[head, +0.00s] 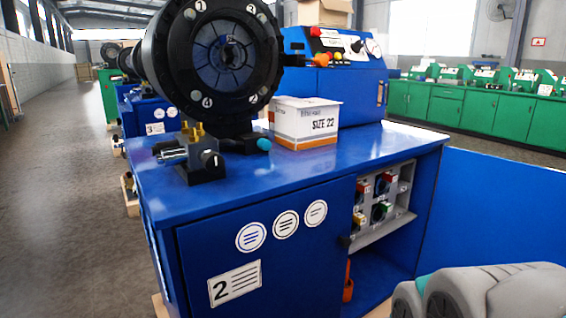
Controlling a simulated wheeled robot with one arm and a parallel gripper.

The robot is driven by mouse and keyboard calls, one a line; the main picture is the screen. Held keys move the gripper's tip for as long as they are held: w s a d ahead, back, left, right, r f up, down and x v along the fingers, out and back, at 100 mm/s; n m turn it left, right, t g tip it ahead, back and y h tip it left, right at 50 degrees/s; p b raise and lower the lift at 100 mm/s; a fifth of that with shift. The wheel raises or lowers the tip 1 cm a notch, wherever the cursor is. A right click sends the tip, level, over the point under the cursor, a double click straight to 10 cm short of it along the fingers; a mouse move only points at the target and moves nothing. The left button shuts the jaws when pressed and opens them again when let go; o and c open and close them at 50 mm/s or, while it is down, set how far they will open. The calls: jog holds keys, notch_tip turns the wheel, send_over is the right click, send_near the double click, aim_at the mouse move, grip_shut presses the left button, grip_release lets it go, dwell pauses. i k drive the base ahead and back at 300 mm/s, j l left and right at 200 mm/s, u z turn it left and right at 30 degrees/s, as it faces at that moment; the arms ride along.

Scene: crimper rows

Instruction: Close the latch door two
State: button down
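The blue crimper cabinet (160,205) has a left door panel (300,255) marked with a "2" plate (234,284); this panel sits flush, or nearly so, with the front. A small black latch part (345,241) is at its right edge. To its right the compartment is open. A wide blue panel (500,205), which looks like the right door swung open, extends out to the right from the cabinet's right side. Its far edge is out of view. My grey arm (510,292) fills the lower right corner, in front of this panel's lower part. My gripper is not in view.
Inside the open compartment are a grey rack (385,205) with coloured dies and an orange tool (348,282). A black crimper head (225,60) and a "SIZE 22" box (305,122) stand on top. Green cabinets (480,110) are behind right. Floor (70,220) is clear at left.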

aim_at(486, 210)
jog(key=z, duration=0.45)
jog(key=i+l+z, duration=0.2)
jog(key=z, duration=0.2)
jog(key=i+l+z, duration=0.1)
jog(key=i+z, duration=0.2)
jog(key=z, duration=0.15)
jog(key=i+z, duration=0.25)
jog(key=z, duration=0.15)
jog(key=i+l+z, duration=0.15)
jog(key=i+z, duration=0.2)
jog(key=i, duration=0.65)
jog(key=i+j+z, duration=0.1)
jog(key=i+z, duration=0.25)
jog(key=i, duration=0.65)
jog(key=i+u, duration=0.45)
jog(key=i+l+u, duration=0.15)
jog(key=i+u, duration=0.55)
jog(key=u, duration=0.2)
jog(key=i+u, duration=0.2)
jog(key=u, duration=0.25)
jog(key=i+l+u, duration=0.1)
jog(key=u, duration=0.3)
jog(key=i+l+u, duration=0.2)
jog(key=u, duration=2.45)
